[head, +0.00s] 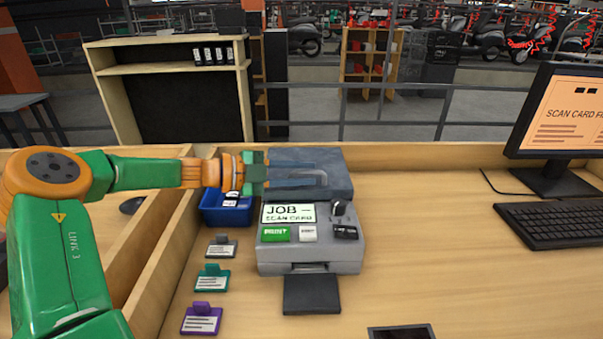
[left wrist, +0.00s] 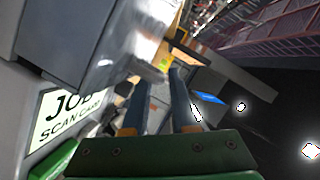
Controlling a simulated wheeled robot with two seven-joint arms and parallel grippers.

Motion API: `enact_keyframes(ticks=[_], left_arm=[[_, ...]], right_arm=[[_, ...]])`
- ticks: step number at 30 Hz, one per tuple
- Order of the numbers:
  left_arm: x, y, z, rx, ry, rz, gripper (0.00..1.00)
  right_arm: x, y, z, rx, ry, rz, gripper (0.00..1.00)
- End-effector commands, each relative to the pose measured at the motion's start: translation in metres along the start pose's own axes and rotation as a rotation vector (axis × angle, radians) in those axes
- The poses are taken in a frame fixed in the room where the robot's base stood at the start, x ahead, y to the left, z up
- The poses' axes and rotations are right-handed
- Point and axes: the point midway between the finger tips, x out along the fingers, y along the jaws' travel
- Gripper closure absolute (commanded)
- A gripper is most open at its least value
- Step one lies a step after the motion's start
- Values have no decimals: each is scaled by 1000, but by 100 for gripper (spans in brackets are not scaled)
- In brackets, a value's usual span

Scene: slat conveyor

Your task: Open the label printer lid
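The grey label printer (head: 348,252) stands on the desk in the head view, with a "JOB – SCAN CARD" screen (head: 288,212) that also shows in the left wrist view (left wrist: 66,118). Its blue-grey lid (head: 338,163) is at the back of the printer; whether it is fully down I cannot tell. My left gripper (head: 318,178) reaches in from the left over the lid, fingers pointing right. In the left wrist view its two fingers (left wrist: 163,75) are apart, with a gap between them. I see nothing clearly held. My right gripper is not in view.
A blue bin (head: 224,212) stands left of the printer, beside several card badges (head: 208,278). A black tray (head: 311,294) sticks out in front. A monitor (head: 560,115) and keyboard (head: 553,222) are at the right. The desk between printer and keyboard is clear.

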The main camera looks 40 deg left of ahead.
Motion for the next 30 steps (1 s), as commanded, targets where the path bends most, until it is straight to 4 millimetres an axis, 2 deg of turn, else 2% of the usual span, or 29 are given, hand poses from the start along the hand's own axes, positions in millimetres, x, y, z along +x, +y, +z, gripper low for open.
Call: enact_keyframes(ticks=[1,3,4,30], left_arm=[[0,0,0,0,0,0,77],[0,0,0,0,0,0,96],[0,0,0,0,0,0,100],[0,0,0,0,-1,0,100]], right_arm=[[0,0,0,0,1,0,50],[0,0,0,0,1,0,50],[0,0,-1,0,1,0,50],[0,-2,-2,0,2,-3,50]])
